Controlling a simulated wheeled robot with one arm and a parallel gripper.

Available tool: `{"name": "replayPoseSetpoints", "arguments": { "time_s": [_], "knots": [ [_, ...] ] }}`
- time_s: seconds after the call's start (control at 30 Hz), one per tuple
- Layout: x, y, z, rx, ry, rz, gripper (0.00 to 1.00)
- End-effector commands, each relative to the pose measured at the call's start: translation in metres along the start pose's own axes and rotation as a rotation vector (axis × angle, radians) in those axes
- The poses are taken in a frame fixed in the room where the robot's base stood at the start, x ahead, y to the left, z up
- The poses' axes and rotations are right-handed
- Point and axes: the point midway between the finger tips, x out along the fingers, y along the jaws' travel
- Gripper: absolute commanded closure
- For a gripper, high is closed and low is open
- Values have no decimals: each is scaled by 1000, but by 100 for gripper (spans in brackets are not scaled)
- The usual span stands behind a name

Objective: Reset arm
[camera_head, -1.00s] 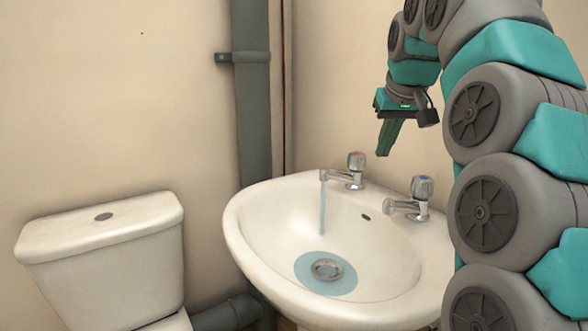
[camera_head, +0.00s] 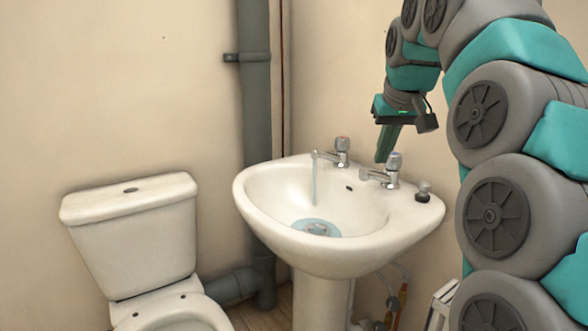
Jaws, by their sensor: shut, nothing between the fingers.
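My gripper (camera_head: 386,145) hangs from my arm at the upper right, pointing down. Its teal fingers are together with nothing between them. It appears above and behind the taps of the white sink (camera_head: 265,222), apart from them. The left tap (camera_head: 335,153) has a reddish top and runs a stream of water (camera_head: 314,184) into the basin. The right tap (camera_head: 383,172) shows no water. My arm's large links fill the right side and hide what lies behind them.
A white toilet (camera_head: 140,240) stands left of the sink. A grey vertical pipe (camera_head: 254,90) runs up the wall behind. A small dark-based knob-like object (camera_head: 423,192) sits on the sink's right rim. Pipes (camera_head: 392,305) and a pale stool-like object (camera_head: 441,303) show below right.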

Motion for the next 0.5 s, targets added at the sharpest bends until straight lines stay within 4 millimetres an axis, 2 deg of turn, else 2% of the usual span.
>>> {"name": "replayPoseSetpoints", "arguments": {
  "time_s": [0.37,0.5],
  "knots": [
    [16,-13,40,-26,-72,-5,100],
    [26,-21,70,-39,-119,-8,100]
  ]
}}
